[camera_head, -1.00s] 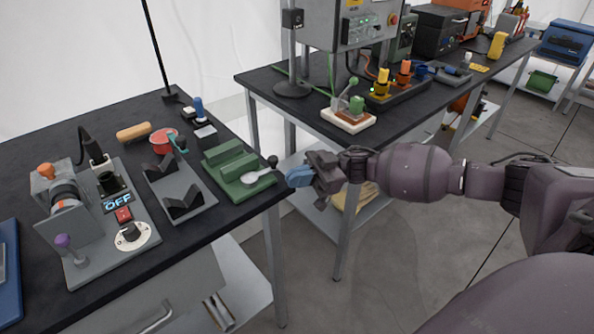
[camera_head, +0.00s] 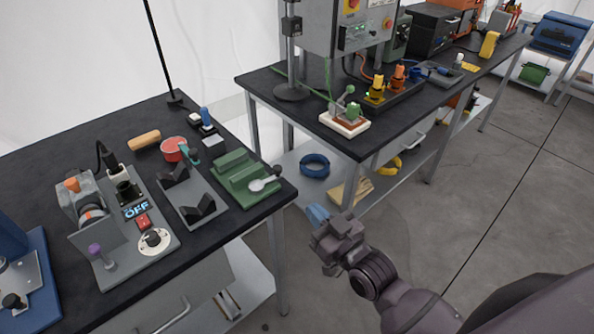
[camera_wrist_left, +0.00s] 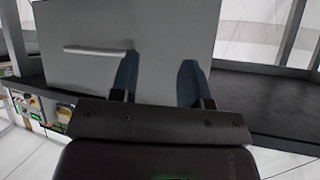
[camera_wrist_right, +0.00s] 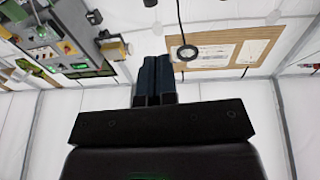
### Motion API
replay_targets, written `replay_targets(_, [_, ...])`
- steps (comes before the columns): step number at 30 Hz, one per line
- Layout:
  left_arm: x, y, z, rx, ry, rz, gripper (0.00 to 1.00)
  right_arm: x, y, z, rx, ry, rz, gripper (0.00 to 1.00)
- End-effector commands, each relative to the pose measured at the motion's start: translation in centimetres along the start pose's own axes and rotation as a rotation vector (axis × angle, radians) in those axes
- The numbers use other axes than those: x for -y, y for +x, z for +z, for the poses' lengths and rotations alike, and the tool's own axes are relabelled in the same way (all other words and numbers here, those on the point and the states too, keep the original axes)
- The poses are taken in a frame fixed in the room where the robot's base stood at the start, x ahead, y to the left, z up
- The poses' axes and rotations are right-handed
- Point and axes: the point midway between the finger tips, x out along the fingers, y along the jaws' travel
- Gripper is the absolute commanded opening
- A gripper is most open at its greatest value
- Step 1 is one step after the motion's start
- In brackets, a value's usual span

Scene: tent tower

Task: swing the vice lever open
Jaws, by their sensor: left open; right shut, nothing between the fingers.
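The green vice (camera_head: 236,177) lies near the right edge of the near black bench. Its pale grey lever (camera_head: 264,184) is at the vice's front right, with a dark knob (camera_head: 277,170) pointing to the back right. My right gripper (camera_head: 318,215) is off the bench's right edge, apart from the lever and to its lower right. Its blue fingers are shut together with nothing between them, as the right wrist view also shows (camera_wrist_right: 153,80). My left gripper (camera_wrist_left: 157,78) is open and empty before a grey panel with a pale handle; it is out of the head view.
A grey V-block plate (camera_head: 190,208) and a grinder unit with an OFF display (camera_head: 137,210) stand left of the vice. A second bench (camera_head: 415,122) stands behind at right. Open floor lies right of the near bench.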

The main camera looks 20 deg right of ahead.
Motion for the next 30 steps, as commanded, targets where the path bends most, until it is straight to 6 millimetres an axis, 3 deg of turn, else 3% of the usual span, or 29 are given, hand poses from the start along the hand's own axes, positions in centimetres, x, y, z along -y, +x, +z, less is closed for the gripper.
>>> replay_targets(5, [0.0, -0.4, 0.2, 0.006, -0.002, -0.001, 0.43, -0.1, -1.2, 0.0, 0.066, -0.002, 0.041, 0.0])
replay_targets(10, [0.0, -0.6, 0.9, 0.02, -0.006, -0.002, 0.43, -0.1, -0.3, 0.2, 0.073, -0.002, 0.043, 0.0])
replay_targets(30, [-0.2, -0.2, 0.1, 0.005, -0.006, 0.0, 0.43, -0.5, 10.3, 1.0, 0.072, -0.003, 0.042, 0.0])
